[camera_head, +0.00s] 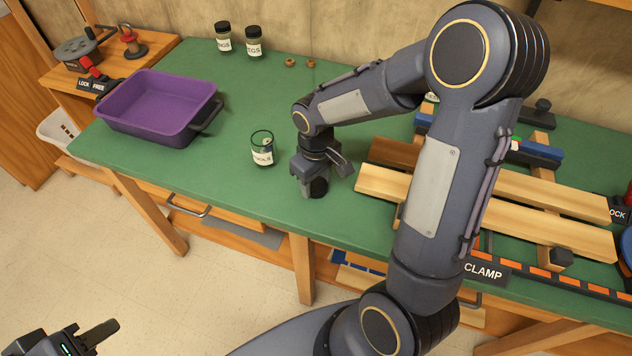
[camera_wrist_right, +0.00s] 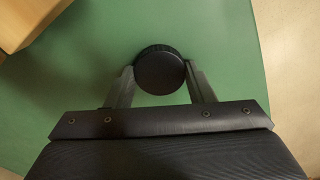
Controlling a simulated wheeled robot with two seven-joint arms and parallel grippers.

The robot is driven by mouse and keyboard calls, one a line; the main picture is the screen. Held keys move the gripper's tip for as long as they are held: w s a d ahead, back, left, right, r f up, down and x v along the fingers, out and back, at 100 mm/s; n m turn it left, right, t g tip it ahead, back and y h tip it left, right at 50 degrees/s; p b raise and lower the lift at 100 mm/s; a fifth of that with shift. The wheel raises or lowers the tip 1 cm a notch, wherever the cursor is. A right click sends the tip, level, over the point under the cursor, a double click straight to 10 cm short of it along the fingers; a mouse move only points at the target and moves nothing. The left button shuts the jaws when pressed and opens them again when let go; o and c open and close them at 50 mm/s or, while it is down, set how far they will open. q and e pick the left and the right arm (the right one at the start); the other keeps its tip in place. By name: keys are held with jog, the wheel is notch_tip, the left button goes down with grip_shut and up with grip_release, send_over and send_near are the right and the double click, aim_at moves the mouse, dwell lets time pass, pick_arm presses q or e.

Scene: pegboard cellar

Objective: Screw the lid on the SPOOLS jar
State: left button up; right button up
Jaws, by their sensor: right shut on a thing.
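The SPOOLS jar (camera_head: 262,154) is clear glass with a white label. It stands upright and open on the green bench, left of my right gripper (camera_head: 312,188). My right gripper points down and is shut on a round black lid (camera_wrist_right: 160,70). In the head view the lid (camera_head: 319,189) shows low between the fingers, close to the bench top; I cannot tell whether it touches. My left gripper (camera_head: 92,340) is at the bottom left, away from the bench and partly cut off by the frame. Its opening is unclear.
A purple bin (camera_head: 150,137) stands left of the jar. Two black-lidded jars (camera_head: 224,37) (camera_head: 254,42) and small brown pieces (camera_head: 290,63) are at the back. Wooden planks (camera_head: 480,205) and a CLAMP label (camera_head: 484,272) are right of my gripper. Bench around the jar is clear.

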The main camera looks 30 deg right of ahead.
aim_at(315, 184)
jog(key=shift+r, duration=0.5)
notch_tip(315, 184, up, 3)
jog(key=shift+f, duration=0.2)
jog(key=s+a+r, duration=0.3)
jog(key=a+r, duration=0.6)
jog(key=a, duration=0.4)
jog(key=shift+s+a+r, duration=0.2)
jog(key=shift+s+a, duration=0.1)
